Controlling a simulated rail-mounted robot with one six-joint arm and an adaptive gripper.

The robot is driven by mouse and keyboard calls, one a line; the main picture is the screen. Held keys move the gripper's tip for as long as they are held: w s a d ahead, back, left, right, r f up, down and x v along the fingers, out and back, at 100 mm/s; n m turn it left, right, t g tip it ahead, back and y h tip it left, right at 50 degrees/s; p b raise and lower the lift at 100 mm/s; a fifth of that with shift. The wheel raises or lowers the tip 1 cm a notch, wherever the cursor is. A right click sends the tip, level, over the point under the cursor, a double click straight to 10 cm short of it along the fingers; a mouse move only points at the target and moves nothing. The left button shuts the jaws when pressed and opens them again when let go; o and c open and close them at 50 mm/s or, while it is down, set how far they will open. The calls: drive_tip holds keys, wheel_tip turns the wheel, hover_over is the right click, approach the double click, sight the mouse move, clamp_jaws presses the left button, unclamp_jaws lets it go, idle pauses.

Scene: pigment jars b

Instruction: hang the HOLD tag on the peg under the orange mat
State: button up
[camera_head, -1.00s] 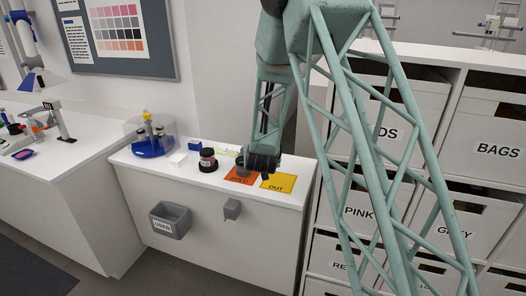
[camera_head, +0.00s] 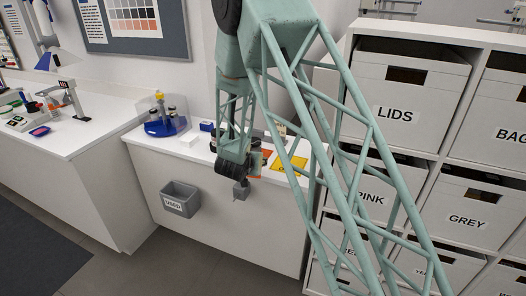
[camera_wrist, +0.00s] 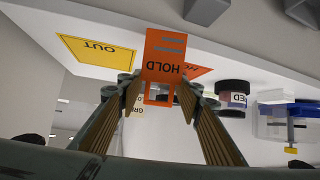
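My gripper (camera_wrist: 160,92) is closed on the orange HOLD tag (camera_wrist: 165,50), which sits between its fingertips. The tag's lettering reads upside down in the wrist view, and its framed opening lies near the fingers. In the head view, my gripper (camera_head: 238,168) is in front of the counter's front edge, close to the grey peg block (camera_head: 241,190) and partly over it. The peg block (camera_wrist: 205,10) shows at the top of the wrist view, apart from the tag. The orange mat (camera_wrist: 197,71) lies on the counter, partly hidden behind the tag.
The yellow OUT mat (camera_head: 289,164) lies beside the orange mat. A dark-lidded jar (camera_wrist: 233,98) stands near the mats. A blue-based device (camera_head: 166,122) is farther left. The grey USED bin (camera_head: 180,198) hangs on the counter front, left of the peg block. Shelves of labelled boxes (camera_head: 396,115) stand right.

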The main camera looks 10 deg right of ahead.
drive_tip(key=m+g+h+b, duration=0.1)
hover_over(234, 200)
drive_tip(key=d, duration=0.2)
wheel_tip(234, 200, down, 9)
drive_tip(key=s+a+f+m+g+b, duration=0.1)
drive_tip(key=s+a+f, duration=0.5)
drive_tip(key=s+f, duration=0.2)
drive_tip(key=shift+a+f+m+h+b, duration=0.3)
drive_tip(key=shift+a+f+b, duration=0.05)
drive_tip(key=shift+f+b, duration=0.1)
drive_tip(key=shift+w+d, duration=0.2)
drive_tip(key=shift+w, duration=0.15)
drive_tip(key=shift+w+d+f+b, duration=0.1)
drive_tip(key=shift+w+d+b, duration=0.45)
drive_tip(key=shift+w, duration=0.7)
drive_tip(key=shift+w+d+f+b, duration=0.15)
drive_tip(key=shift+w+d+b, duration=0.1)
drive_tip(key=shift+w+d, duration=0.75)
drive_tip(key=shift+w+d+f+b, duration=0.1)
drive_tip(key=shift+w+d+b, duration=0.35)
drive_tip(key=shift+w, duration=1)
drive_tip(key=shift+w+d+f+p, duration=0.3)
drive_tip(key=shift+w+p, duration=0.1)
drive_tip(key=shift+w, duration=0.1)
drive_tip(key=shift+f, duration=0.15)
